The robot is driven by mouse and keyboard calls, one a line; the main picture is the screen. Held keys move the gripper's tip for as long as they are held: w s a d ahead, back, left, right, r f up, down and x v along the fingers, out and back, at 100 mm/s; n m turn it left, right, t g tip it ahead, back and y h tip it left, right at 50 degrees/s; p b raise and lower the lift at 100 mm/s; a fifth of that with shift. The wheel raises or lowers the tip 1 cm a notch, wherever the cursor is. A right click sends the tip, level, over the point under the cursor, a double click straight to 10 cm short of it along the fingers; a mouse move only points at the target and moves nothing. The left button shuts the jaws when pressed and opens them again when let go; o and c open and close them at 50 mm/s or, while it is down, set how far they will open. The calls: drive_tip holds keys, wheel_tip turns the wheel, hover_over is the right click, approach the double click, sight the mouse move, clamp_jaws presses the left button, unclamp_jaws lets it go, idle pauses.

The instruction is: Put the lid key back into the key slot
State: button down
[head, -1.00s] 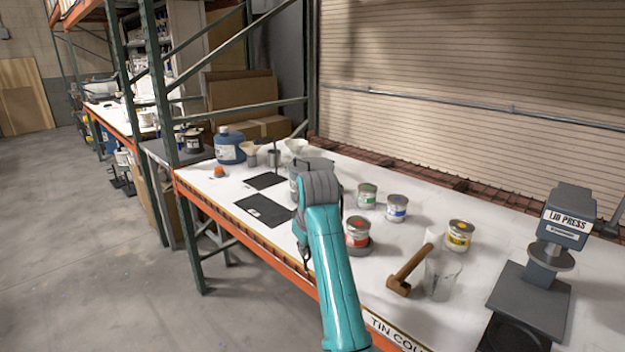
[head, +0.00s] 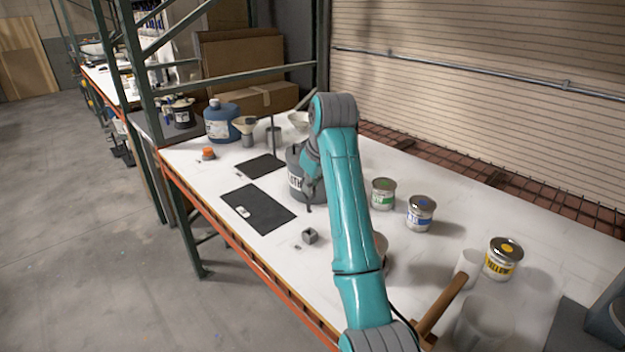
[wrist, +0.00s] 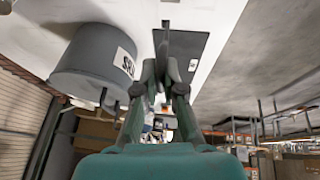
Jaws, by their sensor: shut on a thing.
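My gripper (head: 309,205) is low over the white bench, in front of the large grey labelled tin (head: 296,180). In the wrist view, its fingers (wrist: 165,68) are closed on a thin dark piece, which I take to be the lid key (wrist: 164,42). The key is too small to make out in the head view. A small grey block (head: 310,236), which looks like the key slot, stands on the bench just below the gripper in the picture. The gripper appears apart from it. I cannot tell how the key's tip lines up with the slot.
A black mat (head: 258,208) lies left of the block. The grey tin also stands close beside the fingers in the wrist view (wrist: 92,68). Green (head: 383,194), blue (head: 421,213) and yellow (head: 503,259) labelled tins stand to the right. A mallet (head: 442,305) lies near the front.

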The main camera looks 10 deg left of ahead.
idle(0.3)
drive_tip(key=shift+s+f, duration=0.1)
drive_tip(key=shift+f, duration=2.75)
drive_tip(key=shift+f, duration=1.85)
drive_tip(key=c, duration=1.2)
unclamp_jaws()
